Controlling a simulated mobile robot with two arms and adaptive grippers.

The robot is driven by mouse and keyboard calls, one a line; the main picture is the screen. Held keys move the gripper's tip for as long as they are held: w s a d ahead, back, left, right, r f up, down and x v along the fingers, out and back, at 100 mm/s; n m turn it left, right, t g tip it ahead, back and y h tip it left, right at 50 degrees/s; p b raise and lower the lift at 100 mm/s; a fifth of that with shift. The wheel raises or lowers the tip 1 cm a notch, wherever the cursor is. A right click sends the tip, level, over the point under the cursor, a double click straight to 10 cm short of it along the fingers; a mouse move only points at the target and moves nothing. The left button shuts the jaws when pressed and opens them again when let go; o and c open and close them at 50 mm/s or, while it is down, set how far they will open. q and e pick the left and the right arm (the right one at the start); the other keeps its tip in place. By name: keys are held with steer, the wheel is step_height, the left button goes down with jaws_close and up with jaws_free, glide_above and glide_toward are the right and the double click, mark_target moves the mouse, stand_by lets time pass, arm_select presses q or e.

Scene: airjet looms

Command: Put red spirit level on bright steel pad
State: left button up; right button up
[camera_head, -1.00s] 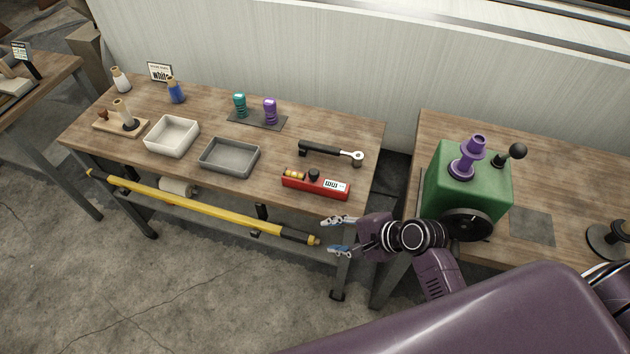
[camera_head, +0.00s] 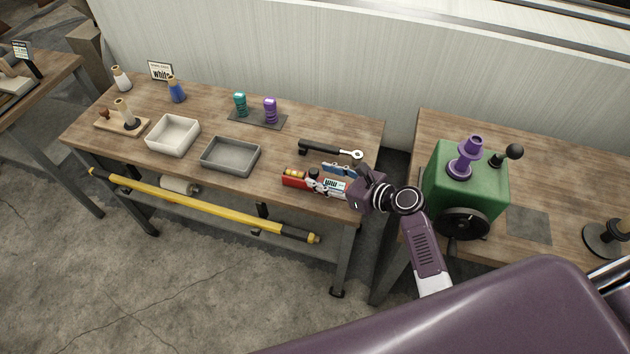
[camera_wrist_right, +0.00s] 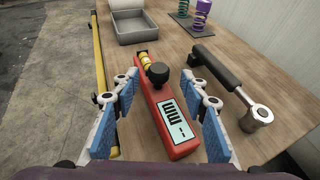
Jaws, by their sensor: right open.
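The red spirit level (camera_head: 293,181) lies near the front right edge of the left bench. It has yellow vials, a black knob and a pale display, seen clearly in the right wrist view (camera_wrist_right: 180,146). My right gripper (camera_head: 322,178) is open over it; its blue-padded fingers (camera_wrist_right: 160,88) stand on either side of the level, apart from it. In the head view the gripper partly covers the level. A flat grey square pad (camera_head: 528,225) lies bare on the right bench; I cannot tell whether it is the bright steel one. My left gripper is not in view.
A black-handled ratchet (camera_head: 330,149) lies just behind the level, close to the right finger. A grey tray (camera_head: 230,170) and a white tray (camera_head: 195,134) stand left. A green machine (camera_head: 440,190) with a handwheel stands beside the grey pad. A gap separates the benches.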

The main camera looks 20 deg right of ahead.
mark_target(315, 174)
steer(key=shift+x, duration=1.5)
steer(key=shift+a, duration=0.1)
steer(key=shift+r, duration=0.1)
jaws_close()
